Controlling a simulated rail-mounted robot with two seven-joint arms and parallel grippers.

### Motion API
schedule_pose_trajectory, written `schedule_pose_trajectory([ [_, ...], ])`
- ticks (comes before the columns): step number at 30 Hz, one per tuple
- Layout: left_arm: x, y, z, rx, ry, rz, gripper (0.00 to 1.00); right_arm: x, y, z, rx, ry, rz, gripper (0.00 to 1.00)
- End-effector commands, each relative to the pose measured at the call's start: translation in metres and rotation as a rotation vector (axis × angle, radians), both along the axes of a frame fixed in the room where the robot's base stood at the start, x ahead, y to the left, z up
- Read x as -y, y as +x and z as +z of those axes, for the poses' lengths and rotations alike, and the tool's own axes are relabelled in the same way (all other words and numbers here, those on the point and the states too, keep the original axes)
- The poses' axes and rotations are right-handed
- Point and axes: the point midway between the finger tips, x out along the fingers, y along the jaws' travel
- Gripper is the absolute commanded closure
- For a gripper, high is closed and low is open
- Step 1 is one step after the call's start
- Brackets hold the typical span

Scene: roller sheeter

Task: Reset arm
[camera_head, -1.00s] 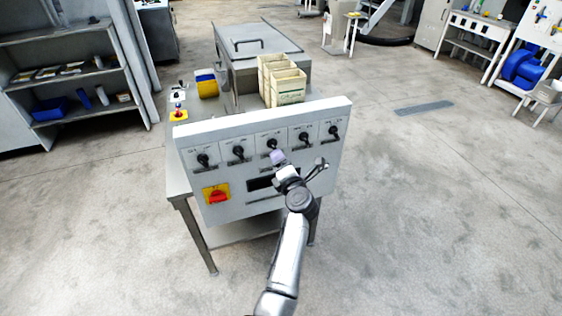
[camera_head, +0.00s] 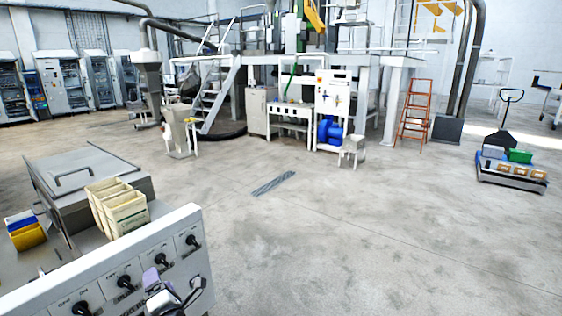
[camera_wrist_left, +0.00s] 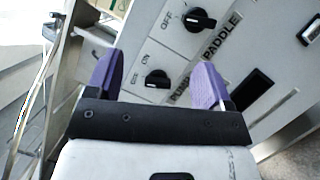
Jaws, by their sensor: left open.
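The white control panel (camera_head: 202,270) with a row of black rotary knobs is at the lower left of the head view, partly cut off by the frame. My left gripper (camera_head: 174,282) is in front of the panel, just below the knob row. In the left wrist view its two purple fingertips (camera_wrist_left: 157,76) are spread wide. A small black knob (camera_wrist_left: 156,79) with an ON mark appears between them, and nothing is gripped. A second knob (camera_wrist_left: 200,19), with OFF and PADDLE lettering near it, lies beyond the fingers. My right gripper is in neither view.
Cream bins (camera_head: 127,213) and a metal lidded machine (camera_head: 85,178) stand behind the panel. A blue and yellow container (camera_head: 26,234) is at the left edge. Open concrete floor lies to the right, with a grey strip (camera_head: 273,183). A loaded pallet cart (camera_head: 512,170) stands far right.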

Motion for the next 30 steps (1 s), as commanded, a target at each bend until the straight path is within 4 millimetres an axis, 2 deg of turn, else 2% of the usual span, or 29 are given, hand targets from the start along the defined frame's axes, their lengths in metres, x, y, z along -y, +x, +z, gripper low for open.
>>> schedule_pose_trajectory([
  [3, 0.029, 0.010, 0.033, 0.022, 0.210, -0.202, 0.26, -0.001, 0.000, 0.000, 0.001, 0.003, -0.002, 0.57],
  [8, 0.077, 0.006, 0.079, 0.008, 0.537, -0.455, 0.26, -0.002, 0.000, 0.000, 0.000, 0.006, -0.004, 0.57],
  [12, 0.116, -0.013, 0.110, -0.073, 0.851, -0.640, 0.26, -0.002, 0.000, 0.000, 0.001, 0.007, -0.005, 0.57],
  [15, 0.132, -0.034, 0.115, -0.196, 1.071, -0.742, 0.26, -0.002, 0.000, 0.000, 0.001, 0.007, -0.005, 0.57],
  [17, 0.137, -0.052, 0.106, -0.306, 1.188, -0.795, 0.26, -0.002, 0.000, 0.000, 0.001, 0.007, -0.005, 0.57],
  [20, 0.135, -0.092, 0.073, -0.549, 1.358, -0.874, 0.26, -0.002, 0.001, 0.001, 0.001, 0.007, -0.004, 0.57],
  [24, 0.121, -0.171, 0.010, -0.933, 1.512, -0.944, 0.26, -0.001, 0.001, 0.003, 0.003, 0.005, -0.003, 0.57],
  [27, 0.114, -0.223, -0.024, -1.104, 1.580, -0.950, 0.26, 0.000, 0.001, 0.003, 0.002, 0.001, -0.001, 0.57],
  [30, 0.114, -0.268, -0.054, -1.193, 1.643, -0.970, 0.26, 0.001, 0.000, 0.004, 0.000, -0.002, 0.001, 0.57],
])
